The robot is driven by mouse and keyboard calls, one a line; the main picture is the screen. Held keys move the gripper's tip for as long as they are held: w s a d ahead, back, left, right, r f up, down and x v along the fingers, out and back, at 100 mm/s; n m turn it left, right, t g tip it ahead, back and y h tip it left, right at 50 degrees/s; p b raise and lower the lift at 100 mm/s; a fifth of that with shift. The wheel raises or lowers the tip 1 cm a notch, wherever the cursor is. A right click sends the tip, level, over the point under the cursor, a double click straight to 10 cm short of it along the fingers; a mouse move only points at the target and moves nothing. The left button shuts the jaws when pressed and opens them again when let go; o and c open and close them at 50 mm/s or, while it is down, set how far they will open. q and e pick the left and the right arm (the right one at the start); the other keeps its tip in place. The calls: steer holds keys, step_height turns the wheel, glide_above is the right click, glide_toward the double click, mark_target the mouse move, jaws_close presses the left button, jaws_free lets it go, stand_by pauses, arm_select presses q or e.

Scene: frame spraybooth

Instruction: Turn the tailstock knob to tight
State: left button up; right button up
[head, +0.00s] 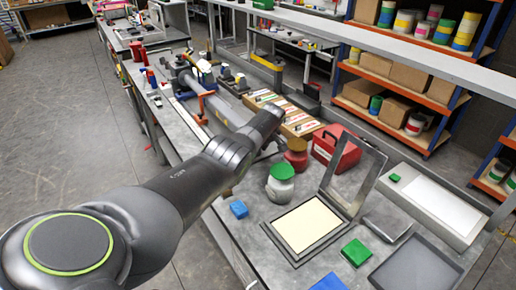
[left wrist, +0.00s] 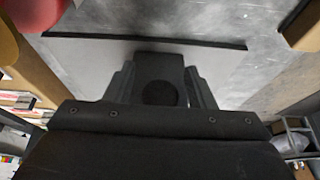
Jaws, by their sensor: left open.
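My left arm crosses the head view from the lower left to the middle of the bench, and its dark end hides what lies under it. My left gripper (left wrist: 163,88) is open in the left wrist view, its fingers apart on either side of a dark block with a round dark face (left wrist: 160,93). I cannot tell whether this round face is the tailstock knob or part of my gripper. The tailstock knob is not clearly seen in the head view. My right gripper is not in view.
A grey machine with orange-red parts (head: 203,103) stands on the bench left of my arm. A green-topped jar (head: 281,183), a red case (head: 336,150), an open frame (head: 306,226) and blue and green blocks stand nearby. Shelves (head: 405,92) line the back right.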

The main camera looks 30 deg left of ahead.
arm_select(q)
steer(key=shift+r, duration=0.1)
steer(key=shift+d+r+p, duration=0.2)
steer(key=shift+r+p, duration=0.25)
steer(key=shift+r, duration=0.05)
steer(key=v, duration=1.6)
steer(key=shift+s, duration=0.1)
